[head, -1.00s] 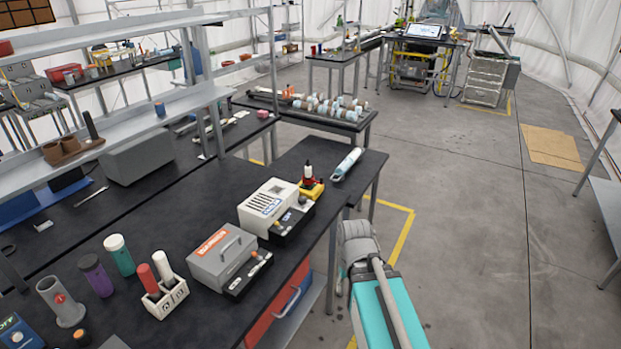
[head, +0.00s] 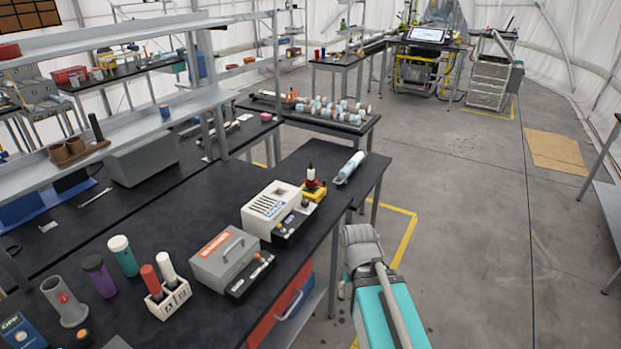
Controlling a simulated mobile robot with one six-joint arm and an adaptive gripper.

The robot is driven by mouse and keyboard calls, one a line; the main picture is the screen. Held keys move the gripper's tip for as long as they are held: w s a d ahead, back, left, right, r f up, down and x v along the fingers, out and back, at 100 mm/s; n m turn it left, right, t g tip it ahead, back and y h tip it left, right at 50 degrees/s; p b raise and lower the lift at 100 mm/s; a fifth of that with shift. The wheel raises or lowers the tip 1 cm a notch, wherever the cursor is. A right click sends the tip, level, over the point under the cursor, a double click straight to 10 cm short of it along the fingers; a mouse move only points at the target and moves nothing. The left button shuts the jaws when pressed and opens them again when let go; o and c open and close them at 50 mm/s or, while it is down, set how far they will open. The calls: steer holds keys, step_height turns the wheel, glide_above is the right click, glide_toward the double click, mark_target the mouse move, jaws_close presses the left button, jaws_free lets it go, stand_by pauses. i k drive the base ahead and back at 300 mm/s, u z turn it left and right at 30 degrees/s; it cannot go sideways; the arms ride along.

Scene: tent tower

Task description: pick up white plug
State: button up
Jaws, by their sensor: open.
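The white plug (head: 168,268) is a short white cylinder standing upright in a small white holder (head: 169,303) on the black workbench. A red plug (head: 151,280) stands beside it in the same holder. Their lower ends are hidden inside the holder. My arm, with a grey joint and a teal link, shows at the lower middle, right of the bench and well apart from the white plug. I cannot make out the jaws of my gripper; they are hidden behind or below the arm.
A grey box with a handle (head: 222,252) stands just right of the holder, with a white device (head: 271,204) beyond. Green (head: 123,254) and purple (head: 98,273) cylinders and a grey tube (head: 63,298) stand to the left. A shelf (head: 150,122) overhangs the bench's back. Floor lies open at right.

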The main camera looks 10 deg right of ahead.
mark_target(310, 172)
steer(key=z, duration=0.65)
steer(key=k, duration=0.9)
steer(key=z, duration=1.1)
steer(key=k, duration=0.45)
steer(key=i, duration=1.4)
steer(key=u, duration=0.65)
steer(key=i, duration=0.6)
steer(key=u, duration=0.9)
steer(key=i, duration=0.5)
steer(key=u, duration=0.4)
